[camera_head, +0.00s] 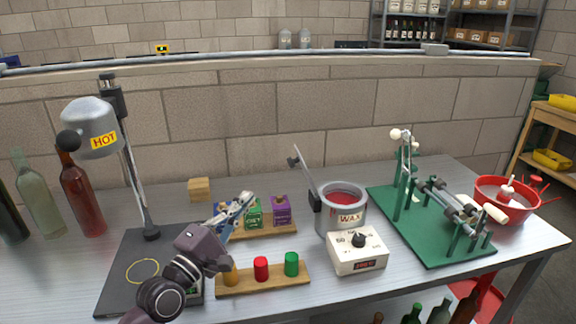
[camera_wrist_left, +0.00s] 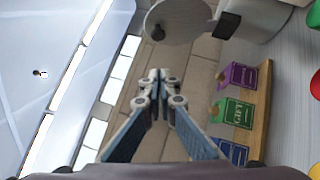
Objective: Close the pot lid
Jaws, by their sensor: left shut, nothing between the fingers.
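The grey wax pot (camera_head: 343,222) stands on the table right of centre, with red wax inside. Its lid (camera_head: 306,174) is open, tilted up and leaning left from a dark hinge at the pot's left rim. A dark knob (camera_head: 293,162) sticks out from the lid's left face. In the left wrist view the lid (camera_wrist_left: 182,18) is a round disc at the top, beside the pot (camera_wrist_left: 262,12). My left gripper (camera_head: 248,197) is shut and empty, left of the lid and apart from it. Its fingertips (camera_wrist_left: 160,78) meet below the lid in the wrist view. My right gripper is out of view.
A control box (camera_head: 358,250) with a dial stands before the pot. Coloured boxes (camera_head: 282,210) and a board with wax sticks (camera_head: 262,280) lie near my left arm. A green corking stand (camera_head: 430,225) is right of the pot; a heat lamp (camera_head: 92,128) and bottles stand left.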

